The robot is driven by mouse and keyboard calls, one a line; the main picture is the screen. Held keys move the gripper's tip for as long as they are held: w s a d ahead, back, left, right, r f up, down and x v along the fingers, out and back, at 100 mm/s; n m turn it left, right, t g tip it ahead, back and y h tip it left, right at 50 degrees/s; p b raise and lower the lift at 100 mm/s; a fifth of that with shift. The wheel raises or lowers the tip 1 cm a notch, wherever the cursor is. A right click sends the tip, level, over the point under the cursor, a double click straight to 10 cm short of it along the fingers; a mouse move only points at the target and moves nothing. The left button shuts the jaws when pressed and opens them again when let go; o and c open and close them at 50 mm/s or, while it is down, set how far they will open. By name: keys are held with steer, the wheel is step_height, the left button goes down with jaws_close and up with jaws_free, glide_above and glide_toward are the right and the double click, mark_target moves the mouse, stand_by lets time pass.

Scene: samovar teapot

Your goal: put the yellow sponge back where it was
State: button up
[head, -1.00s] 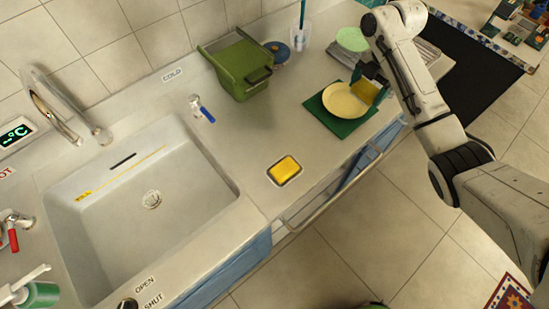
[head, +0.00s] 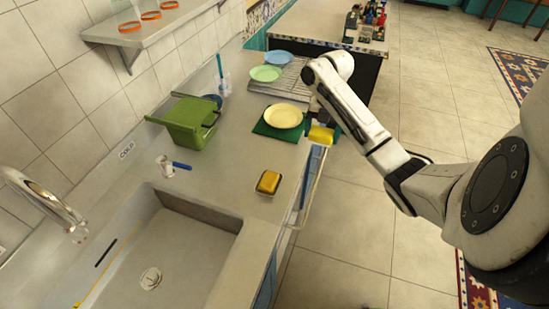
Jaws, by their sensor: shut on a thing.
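My gripper (head: 327,121) is shut on the yellow sponge (head: 320,134), at the end of my arm. The sponge is a yellow block, partly hidden by the green-looking fingers. It is held just right of the pale yellow plate (head: 284,115), near the counter's front edge, and looks clear of the plate. The plate lies on a dark green mat (head: 262,128). Another yellow block (head: 269,180) sits in a small dark-rimmed dish (head: 262,191) on the counter by the sink; I cannot tell whether it is soap or a sponge.
A sink (head: 168,255) with a tap (head: 48,205) is at lower left. A green bin (head: 188,120) stands by the wall. A wire rack (head: 272,88) with a green plate (head: 266,73) and a blue plate (head: 279,58) is behind the mat. Counter between mat and dish is bare.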

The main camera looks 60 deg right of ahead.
steer(key=w+f+b, duration=0.1)
steer(key=w+f, duration=0.2)
steer(key=w, duration=0.3)
steer(key=b, duration=0.8)
glide_above(280, 157)
steer(key=s, duration=0.2)
steer(key=f, duration=0.5)
steer(key=shift+w+d+f, duration=0.1)
steer(key=shift+w+d, duration=0.1)
steer(key=shift+d, duration=0.05)
steer(key=shift+w+f+p, duration=0.1)
steer(key=shift+w+p, duration=0.2)
steer(key=shift+p, duration=0.05)
steer(key=shift+w+f, duration=0.35)
steer(key=shift+f, duration=0.15)
steer(key=shift+w+f+p, duration=0.1)
steer(key=shift+f+p, duration=0.2)
steer(key=shift+f, duration=1.3)
steer(key=shift+f, duration=0.2)
steer(key=o, duration=0.8)
